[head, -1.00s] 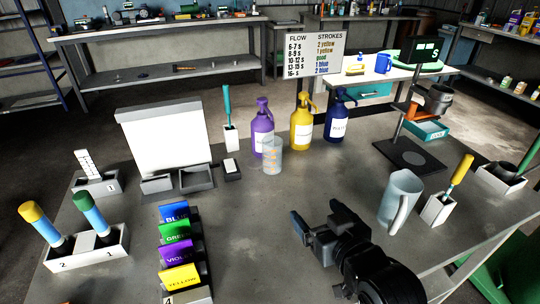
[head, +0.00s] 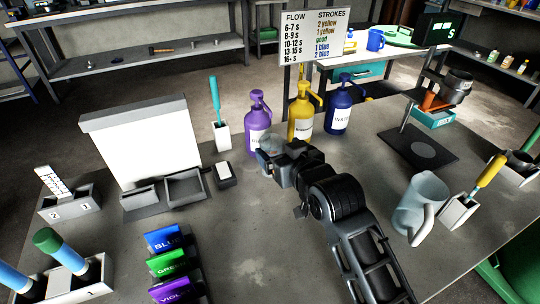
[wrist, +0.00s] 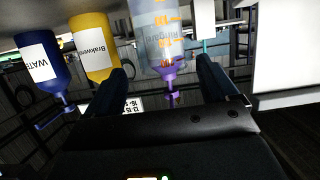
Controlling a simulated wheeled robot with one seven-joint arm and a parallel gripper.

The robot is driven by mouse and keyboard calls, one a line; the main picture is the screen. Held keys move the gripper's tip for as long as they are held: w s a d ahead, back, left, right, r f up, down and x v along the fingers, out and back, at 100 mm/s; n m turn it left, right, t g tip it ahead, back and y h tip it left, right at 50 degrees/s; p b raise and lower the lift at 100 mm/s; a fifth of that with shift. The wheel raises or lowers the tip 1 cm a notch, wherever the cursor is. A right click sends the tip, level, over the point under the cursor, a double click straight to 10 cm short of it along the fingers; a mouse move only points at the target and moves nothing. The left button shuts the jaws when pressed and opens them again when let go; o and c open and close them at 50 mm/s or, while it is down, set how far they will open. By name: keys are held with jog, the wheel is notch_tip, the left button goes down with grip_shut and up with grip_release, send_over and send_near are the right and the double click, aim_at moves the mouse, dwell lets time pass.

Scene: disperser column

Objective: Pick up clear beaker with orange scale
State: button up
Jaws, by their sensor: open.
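The clear beaker with orange scale (head: 271,143) stands on the grey table in front of the purple bottle, mostly hidden behind my gripper in the head view. My gripper (head: 268,160) is open and low over the table, right at the beaker's near side. The wrist view appears upside down. There the beaker (wrist: 160,28) shows its orange marks at the top centre, in line with the gap between the two dark fingers of my gripper (wrist: 162,75). I cannot tell how deep the beaker sits between the fingers, and no grip shows.
Purple (head: 258,125), yellow (head: 301,118) and blue (head: 338,110) pump bottles stand close behind. A frosted jug (head: 418,205) stands to the right. The table's front middle is clear.

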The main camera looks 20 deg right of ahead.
aim_at(271, 143)
jog(key=p+x, duration=0.1)
jog(key=x, duration=0.4)
jog(key=shift+a, duration=0.2)
jog(key=c, duration=1.2)
jog(key=shift+c, duration=0.2)
jog(key=shift+r, duration=0.2)
